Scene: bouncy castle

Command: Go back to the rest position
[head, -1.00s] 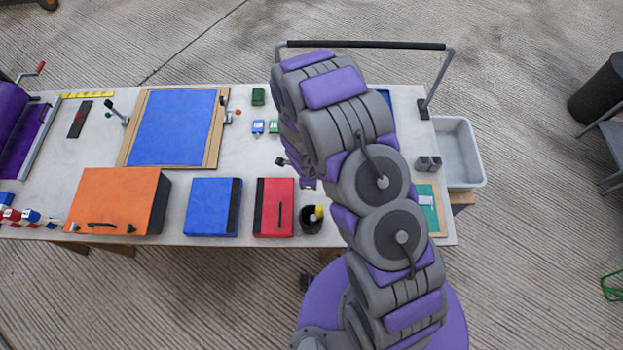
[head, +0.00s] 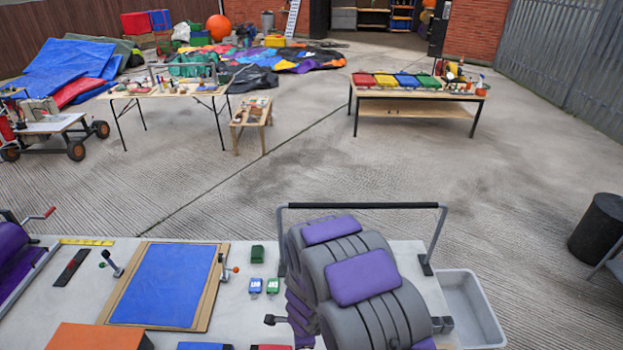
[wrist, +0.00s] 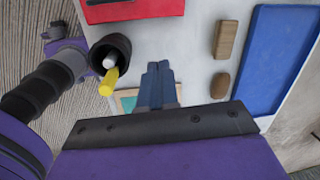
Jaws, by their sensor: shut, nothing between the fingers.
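My gripper (wrist: 158,68) shows in the wrist view as two blue-grey fingers pressed together, with nothing between them. It points over the pale worktable (wrist: 190,60), beside a black cup (wrist: 112,48) holding a yellow-handled tool (wrist: 109,82). A green mat with a tan border (wrist: 128,103) lies partly hidden behind the fingers. In the head view my purple and grey arm is folded above the right part of the worktable (head: 240,305), and it hides my gripper there.
A black-topped rail (head: 360,206) stands behind my arm, with a grey tub (head: 470,300) at right.

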